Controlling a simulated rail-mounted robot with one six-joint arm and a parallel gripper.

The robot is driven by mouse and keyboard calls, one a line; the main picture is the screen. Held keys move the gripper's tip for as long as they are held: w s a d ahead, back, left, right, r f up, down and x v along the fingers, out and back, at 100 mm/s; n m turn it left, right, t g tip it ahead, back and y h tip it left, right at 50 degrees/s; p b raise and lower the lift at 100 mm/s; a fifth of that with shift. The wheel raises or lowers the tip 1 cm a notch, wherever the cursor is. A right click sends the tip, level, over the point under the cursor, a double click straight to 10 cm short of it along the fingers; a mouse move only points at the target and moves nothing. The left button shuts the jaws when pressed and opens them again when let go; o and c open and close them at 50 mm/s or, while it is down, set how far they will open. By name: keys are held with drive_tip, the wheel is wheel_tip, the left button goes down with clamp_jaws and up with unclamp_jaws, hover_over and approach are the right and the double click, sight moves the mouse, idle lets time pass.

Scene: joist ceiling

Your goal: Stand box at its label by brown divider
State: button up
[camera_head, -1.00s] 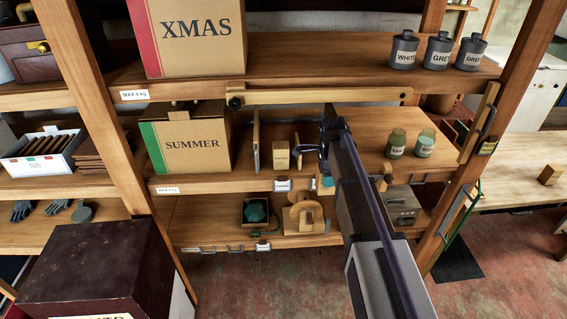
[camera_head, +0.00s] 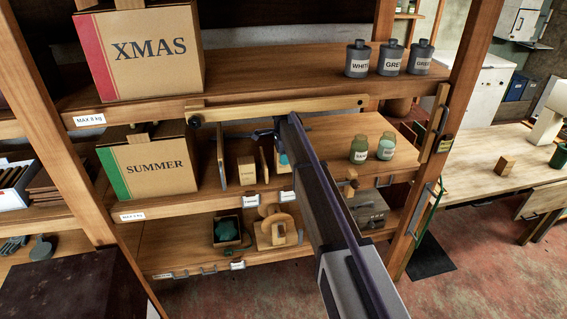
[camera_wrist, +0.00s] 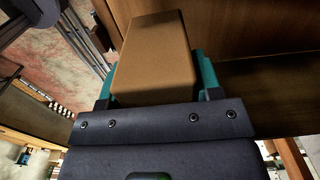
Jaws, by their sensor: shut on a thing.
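My gripper (camera_wrist: 152,85) is shut on a plain brown box (camera_wrist: 155,50) in the wrist view, with a teal finger on each side. A small tan box (camera_head: 246,170) stands on that shelf left of my gripper, between a brown upright divider (camera_head: 221,160) and another upright panel (camera_head: 263,163). White labels hang on the shelf's front edge, one below the tan box (camera_head: 248,200) and one below my gripper (camera_head: 285,196); their text is too small to read.
A SUMMER carton (camera_head: 155,165) stands left of the dividers. Two jars (camera_head: 372,148) stand to the right on the middle shelf. A wooden rail (camera_head: 278,107) runs across the front above my gripper. Bare shelf shows between my arm and the jars.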

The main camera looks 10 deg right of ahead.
wheel_tip(320, 180, down, 4)
drive_tip(key=shift+r+b, duration=0.15)
drive_tip(key=shift+b, duration=0.65)
drive_tip(key=shift+s+r, duration=0.1)
drive_tip(key=shift+r, duration=0.2)
drive_tip(key=shift+c, duration=0.3)
drive_tip(key=shift+f, duration=0.15)
drive_tip(key=o, duration=0.6)
drive_tip(key=shift+f, duration=0.1)
drive_tip(key=o, duration=0.5)
drive_tip(key=shift+r, duration=0.2)
